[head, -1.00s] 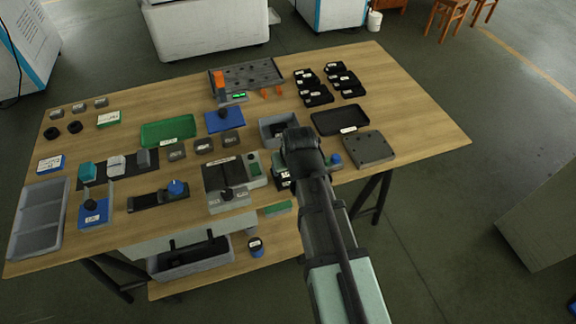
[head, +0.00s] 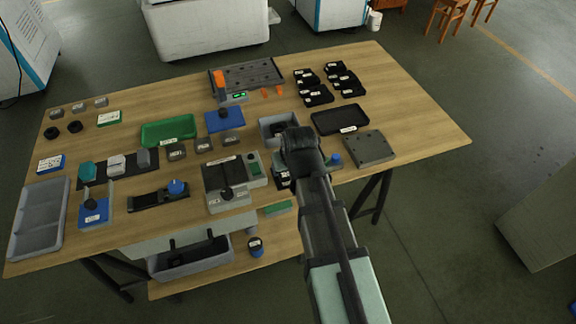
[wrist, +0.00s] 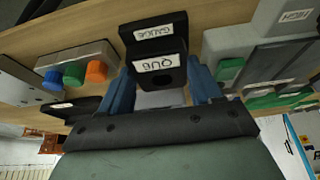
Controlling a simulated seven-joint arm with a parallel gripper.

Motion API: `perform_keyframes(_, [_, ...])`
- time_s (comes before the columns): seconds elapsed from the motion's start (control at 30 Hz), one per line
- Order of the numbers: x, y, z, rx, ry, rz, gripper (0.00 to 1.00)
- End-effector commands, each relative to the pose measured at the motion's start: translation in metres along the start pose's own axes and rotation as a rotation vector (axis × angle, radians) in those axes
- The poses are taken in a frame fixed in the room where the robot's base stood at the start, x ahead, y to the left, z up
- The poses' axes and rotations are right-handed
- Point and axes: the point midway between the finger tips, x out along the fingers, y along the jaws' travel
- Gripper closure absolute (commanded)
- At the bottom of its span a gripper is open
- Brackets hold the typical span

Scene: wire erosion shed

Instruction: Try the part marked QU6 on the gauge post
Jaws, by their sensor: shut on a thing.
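In the wrist view the black part marked QU6 (wrist: 148,78) sits between the two blue fingers of my gripper (wrist: 163,92), which is shut on it. Its white label and a dark round hole face the camera. Directly beyond it is a black block labelled GAUGE (wrist: 138,43). The gauge block also shows in the head view (head: 283,182), partly behind my wrist. The gauge post itself is hidden, and I cannot tell whether the part is on it or only close to it. In the head view my arm hides the fingers and the held part.
A box with blue, green and orange knobs (wrist: 72,76) stands to one side in the wrist view. In the head view a grey bin (head: 266,134), a black tray (head: 325,121), a grey drilled plate (head: 372,151) and a grey lever fixture (head: 216,175) surround my gripper closely.

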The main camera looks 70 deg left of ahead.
Motion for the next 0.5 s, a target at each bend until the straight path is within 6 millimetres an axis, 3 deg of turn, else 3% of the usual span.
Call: perform_keyframes(0.5, [-0.012, 0.000, -0.005, 0.000, -0.001, 0.000, 0.89])
